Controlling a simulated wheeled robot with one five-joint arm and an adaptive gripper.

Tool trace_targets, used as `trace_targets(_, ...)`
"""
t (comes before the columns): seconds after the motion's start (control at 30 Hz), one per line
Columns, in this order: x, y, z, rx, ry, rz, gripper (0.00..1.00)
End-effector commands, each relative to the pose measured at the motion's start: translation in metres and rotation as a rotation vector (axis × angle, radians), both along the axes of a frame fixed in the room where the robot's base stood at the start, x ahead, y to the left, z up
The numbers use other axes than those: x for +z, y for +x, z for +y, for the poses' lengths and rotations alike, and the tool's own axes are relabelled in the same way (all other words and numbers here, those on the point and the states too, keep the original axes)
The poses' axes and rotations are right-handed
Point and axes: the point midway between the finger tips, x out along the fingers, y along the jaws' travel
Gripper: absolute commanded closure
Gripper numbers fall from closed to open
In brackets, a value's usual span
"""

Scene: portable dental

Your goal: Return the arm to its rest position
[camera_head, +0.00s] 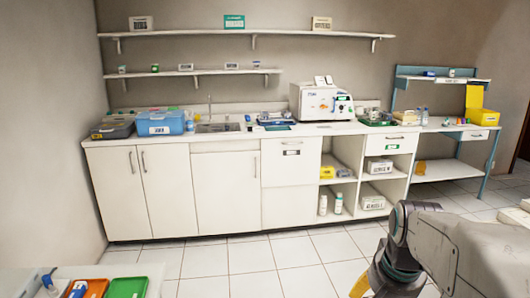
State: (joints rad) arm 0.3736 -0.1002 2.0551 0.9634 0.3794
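My grey arm (450,248) reaches in from the lower right corner and bends down at a dark rounded joint. At its end, dark and yellow parts of my gripper (378,284) show at the bottom edge, over the tiled floor and in front of the white cabinets. The picture edge cuts off the fingertips, so I cannot tell whether the gripper is open or shut, or whether it holds anything.
A long white counter (340,129) with a sink, blue bin (160,123) and white machine (322,102) stands along the back wall. A near table at lower left holds a green tray (127,288) and an orange tray (90,288). Open tiled floor (250,262) lies between.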

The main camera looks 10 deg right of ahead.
Motion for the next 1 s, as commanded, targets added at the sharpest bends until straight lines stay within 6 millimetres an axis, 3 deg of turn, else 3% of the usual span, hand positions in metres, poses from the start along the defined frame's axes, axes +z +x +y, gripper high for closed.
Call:
trace_targets(0.03, 0.030, -0.012, 0.020, 0.089, -0.013, -0.009, 0.21)
trace_targets(0.1, 0.046, -0.028, 0.042, 0.207, -0.031, -0.017, 0.21)
trace_targets(0.2, 0.064, -0.051, 0.068, 0.363, -0.055, -0.028, 0.21)
trace_targets(0.4, 0.083, -0.088, 0.099, 0.597, -0.092, -0.047, 0.21)
trace_targets(0.63, 0.088, -0.109, 0.111, 0.725, -0.113, -0.060, 0.21)
trace_targets(1.0, 0.088, -0.109, 0.112, 0.728, -0.113, -0.060, 0.21)
